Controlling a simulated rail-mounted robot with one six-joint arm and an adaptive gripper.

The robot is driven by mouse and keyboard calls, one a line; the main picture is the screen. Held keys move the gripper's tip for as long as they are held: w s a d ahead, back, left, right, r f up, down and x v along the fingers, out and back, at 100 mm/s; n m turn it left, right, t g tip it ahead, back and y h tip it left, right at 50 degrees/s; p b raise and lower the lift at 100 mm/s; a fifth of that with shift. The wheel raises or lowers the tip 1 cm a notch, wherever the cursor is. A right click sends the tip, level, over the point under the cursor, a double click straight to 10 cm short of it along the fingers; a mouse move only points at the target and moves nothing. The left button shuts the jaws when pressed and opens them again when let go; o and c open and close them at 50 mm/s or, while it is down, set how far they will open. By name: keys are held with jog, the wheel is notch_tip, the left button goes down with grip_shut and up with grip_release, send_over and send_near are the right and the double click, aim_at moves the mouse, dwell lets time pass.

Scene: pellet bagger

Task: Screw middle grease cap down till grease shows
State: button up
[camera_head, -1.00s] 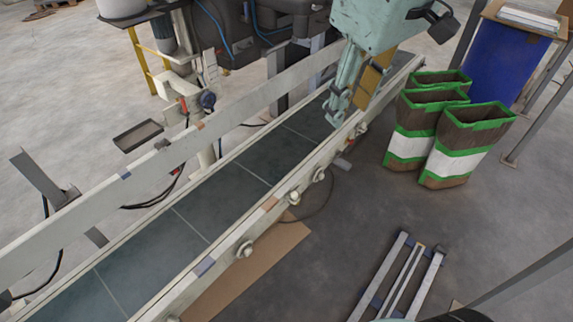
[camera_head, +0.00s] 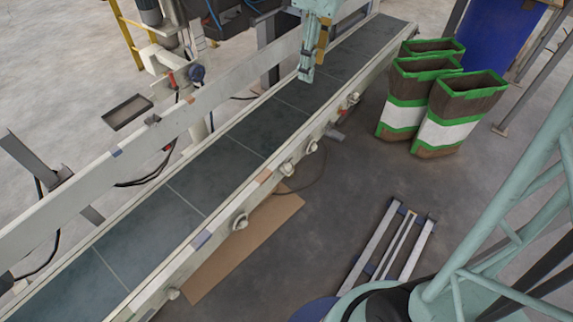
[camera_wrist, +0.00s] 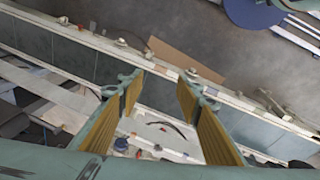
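Several pale round caps or knobs sit along the near side rail of the conveyor. In the head view one cap (camera_head: 240,221) is nearest, another cap (camera_head: 287,168) is farther up, and a smaller one (camera_head: 353,98) is near the far end. I cannot tell which is the middle grease cap, and no grease is visible at this size. My gripper (camera_head: 306,77) points down over the far part of the belt, apart from the caps. In the wrist view my gripper (camera_wrist: 160,80) is open and empty, its yellow pads apart. A cap (camera_wrist: 120,42) shows beyond the fingers.
The conveyor belt (camera_head: 200,185) runs diagonally and is empty. Green-edged brown bags (camera_head: 455,115) and a blue drum (camera_head: 490,40) stand at the right. A cardboard sheet (camera_head: 245,245) and a metal frame (camera_head: 395,240) lie on the floor. A small tray (camera_head: 127,112) is beyond the conveyor.

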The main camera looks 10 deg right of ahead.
jog(key=w+f+n, duration=0.4)
jog(key=w+f, duration=0.6)
jog(key=n+g+p, duration=0.1)
jog(key=n+g, duration=0.1)
jog(key=n, duration=0.9)
send_over(288, 165)
notch_tip(288, 165, down, 44)
jog(key=r, duration=0.1)
jog(key=shift+s+f, duration=0.15)
jog(key=shift+f, duration=0.7)
jog(key=shift+f+b, duration=1)
jog(key=shift+f, duration=5.85)
